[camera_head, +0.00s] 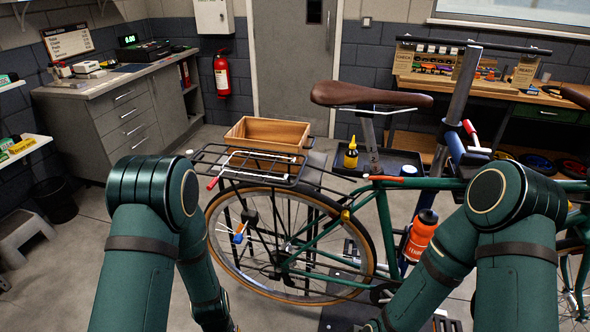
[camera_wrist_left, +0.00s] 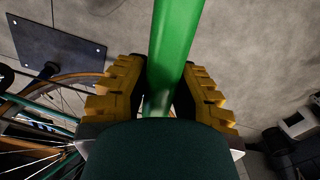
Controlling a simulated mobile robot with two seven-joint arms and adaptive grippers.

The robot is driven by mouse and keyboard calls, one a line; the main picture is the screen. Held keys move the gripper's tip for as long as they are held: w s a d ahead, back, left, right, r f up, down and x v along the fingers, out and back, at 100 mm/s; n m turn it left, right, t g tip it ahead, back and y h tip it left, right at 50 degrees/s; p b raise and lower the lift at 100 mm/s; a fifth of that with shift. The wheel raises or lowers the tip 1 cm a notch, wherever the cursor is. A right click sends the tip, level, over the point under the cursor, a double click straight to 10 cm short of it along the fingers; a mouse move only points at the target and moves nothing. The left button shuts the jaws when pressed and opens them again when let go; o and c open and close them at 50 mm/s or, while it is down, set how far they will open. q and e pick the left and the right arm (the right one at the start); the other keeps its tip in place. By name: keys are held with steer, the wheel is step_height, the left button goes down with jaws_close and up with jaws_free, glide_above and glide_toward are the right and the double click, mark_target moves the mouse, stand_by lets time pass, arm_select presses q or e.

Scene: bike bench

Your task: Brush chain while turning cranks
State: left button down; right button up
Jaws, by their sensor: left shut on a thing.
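The teal-green bicycle (camera_head: 385,225) is held up by a repair stand (camera_head: 463,85), its rear wheel (camera_head: 368,245) facing me. The chainring area (camera_head: 383,293) is low behind my right forearm; the cranks are mostly hidden, and the chain is too small to make out. In the left wrist view my left gripper (camera_wrist_left: 160,100) has yellow ridged fingers shut on a bright green bar-like handle (camera_wrist_left: 175,40). Its far end runs out of the picture, so I cannot see any bristles. My right gripper is not in view; only its arm shows.
A tray (camera_head: 400,162) beside the seat post holds a yellow bottle (camera_head: 351,153). An orange bottle (camera_head: 421,236) sits on the frame. A dark plate (camera_wrist_left: 58,45) lies on the floor.

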arm_select(q)
steer(key=shift+f+b, duration=0.5)
steer(key=shift+f, duration=0.45)
steer(key=shift+r, duration=0.1)
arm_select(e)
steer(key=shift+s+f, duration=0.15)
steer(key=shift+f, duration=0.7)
arm_select(q)
steer(key=shift+w+d+m, duration=0.15)
steer(key=shift+d+m, duration=0.1)
steer(key=shift+m, duration=0.25)
steer(key=w+d+n+t, duration=0.1)
steer(key=w+d+n, duration=0.2)
steer(key=d+n, duration=0.55)
steer(key=w+d+n, duration=0.3)
steer(key=n, duration=1.1)
steer(key=w+d+n+t, duration=0.15)
steer(key=d+n, duration=0.35)
steer(key=n, duration=0.7)
steer(key=w+d+f, duration=0.2)
steer(key=w+f, duration=0.3)
steer(key=w, duration=0.5)
steer(key=shift+w+d+f+h, duration=0.2)
steer(key=shift+d+f+h, duration=0.05)
steer(key=shift+d+h, duration=0.05)
